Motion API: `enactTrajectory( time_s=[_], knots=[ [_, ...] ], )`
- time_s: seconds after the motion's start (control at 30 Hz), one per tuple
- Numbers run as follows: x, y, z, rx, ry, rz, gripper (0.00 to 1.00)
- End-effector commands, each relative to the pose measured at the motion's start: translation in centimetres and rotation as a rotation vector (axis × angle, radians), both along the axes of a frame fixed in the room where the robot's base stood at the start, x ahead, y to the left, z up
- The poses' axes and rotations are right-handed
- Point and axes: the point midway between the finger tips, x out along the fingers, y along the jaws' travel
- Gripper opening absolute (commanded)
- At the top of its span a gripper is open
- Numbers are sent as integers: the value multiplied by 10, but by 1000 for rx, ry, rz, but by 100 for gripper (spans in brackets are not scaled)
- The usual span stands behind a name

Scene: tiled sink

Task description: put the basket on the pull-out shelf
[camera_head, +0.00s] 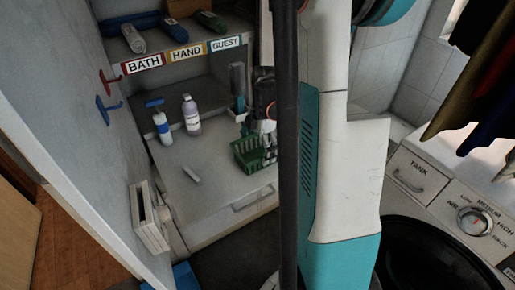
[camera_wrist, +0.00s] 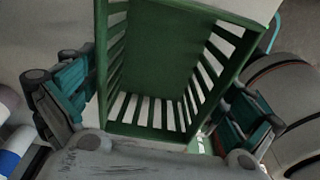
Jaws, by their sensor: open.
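The green slatted basket (camera_head: 255,152) appears upright at the right side of the white pull-out shelf (camera_head: 215,190), which has a handle on its front. I cannot tell whether its whole base touches the shelf. My gripper (camera_head: 253,118) is just above and behind the basket, partly hidden by my own arm. In the wrist view the basket (camera_wrist: 160,110) fills the middle, seen into its open top. The fingers of my gripper (camera_wrist: 155,108) are spread wide to either side of it, the left one apart from the basket wall.
A blue-and-white bottle (camera_head: 162,127) and a lilac bottle (camera_head: 191,115) stand at the back of the shelf. A small white bar (camera_head: 191,175) lies nearer the front. Rolled towels (camera_head: 174,30) lie above. A washing machine (camera_head: 450,215) stands at the right.

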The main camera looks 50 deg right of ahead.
Motion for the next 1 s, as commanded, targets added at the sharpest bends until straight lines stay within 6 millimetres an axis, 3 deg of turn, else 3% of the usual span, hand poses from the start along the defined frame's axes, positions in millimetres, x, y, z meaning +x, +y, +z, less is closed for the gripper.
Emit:
enactTrajectory(
  time_s=[0.17,0.6,0.8,1.0],
  knots=[
    [0,-2,19,0,0,-1,100],
    [-3,-12,103,0,0,0,100],
    [-3,-14,120,0,0,0,100],
    [-3,-14,122,0,0,0,100]
  ],
)
